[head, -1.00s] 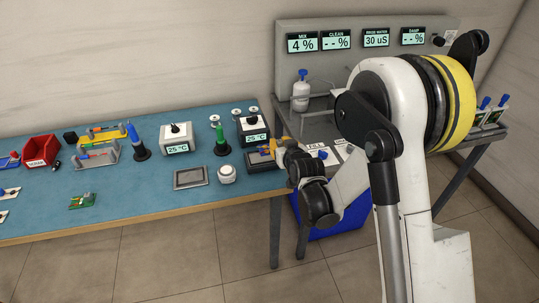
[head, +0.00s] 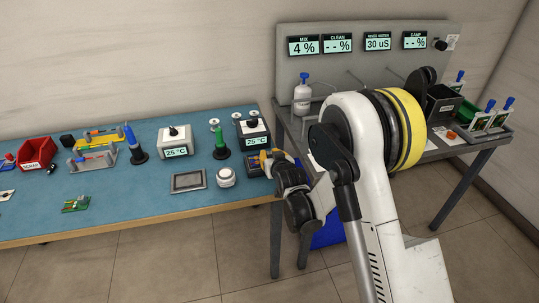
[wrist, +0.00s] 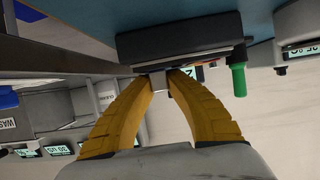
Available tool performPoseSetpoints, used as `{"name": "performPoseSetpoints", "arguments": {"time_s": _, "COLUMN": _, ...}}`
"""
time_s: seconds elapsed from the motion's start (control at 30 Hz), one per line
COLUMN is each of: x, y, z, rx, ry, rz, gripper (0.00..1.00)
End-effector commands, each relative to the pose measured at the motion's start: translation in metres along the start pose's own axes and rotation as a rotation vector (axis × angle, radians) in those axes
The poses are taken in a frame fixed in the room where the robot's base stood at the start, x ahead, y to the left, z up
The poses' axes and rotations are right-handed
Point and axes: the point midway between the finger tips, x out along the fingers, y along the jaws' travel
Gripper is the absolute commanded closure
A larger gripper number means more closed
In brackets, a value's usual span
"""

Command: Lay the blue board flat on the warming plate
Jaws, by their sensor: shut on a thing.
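My gripper (head: 266,159) is at the right end of the blue table, at a dark low unit (head: 254,168) in front of a 25 °C box. In the wrist view my yellow fingers (wrist: 160,78) are shut on a small pale grey piece (wrist: 160,85). A dark flat slab (wrist: 180,42) lies right beyond the fingertips, close to the piece. I cannot tell whether that piece is part of the blue board, nor whether it touches the slab. No blue board face shows clearly. I cannot tell for sure which unit is the warming plate.
A green-handled tool (head: 220,140) in its stand is close to the gripper. A grey flat plate (head: 188,181) and a white round pot (head: 226,177) lie to the left. A green board (head: 75,204) lies farther left, with bare table around it. A grey bench (head: 475,142) stands right.

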Motion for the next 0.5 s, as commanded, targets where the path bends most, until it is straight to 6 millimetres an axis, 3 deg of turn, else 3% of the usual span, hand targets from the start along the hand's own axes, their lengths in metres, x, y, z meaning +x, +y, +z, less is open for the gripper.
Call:
{"name": "performPoseSetpoints", "arguments": {"time_s": 0.03, "x": 0.0009, "y": 0.0000, "z": 0.0016, "rx": 0.000, "ry": 0.000, "rz": 0.000, "gripper": 1.00}}
{"name": "performPoseSetpoints", "arguments": {"time_s": 0.07, "x": 0.0007, "y": 0.0000, "z": 0.0013, "rx": 0.000, "ry": 0.000, "rz": 0.000, "gripper": 0.73}}
{"name": "performPoseSetpoints", "arguments": {"time_s": 0.1, "x": 0.0006, "y": 0.0001, "z": 0.0012, "rx": 0.000, "ry": 0.000, "rz": 0.000, "gripper": 0.64}}
{"name": "performPoseSetpoints", "arguments": {"time_s": 0.5, "x": -0.0055, "y": 0.0000, "z": -0.0026, "rx": 0.000, "ry": 0.000, "rz": 0.000, "gripper": 0.64}}
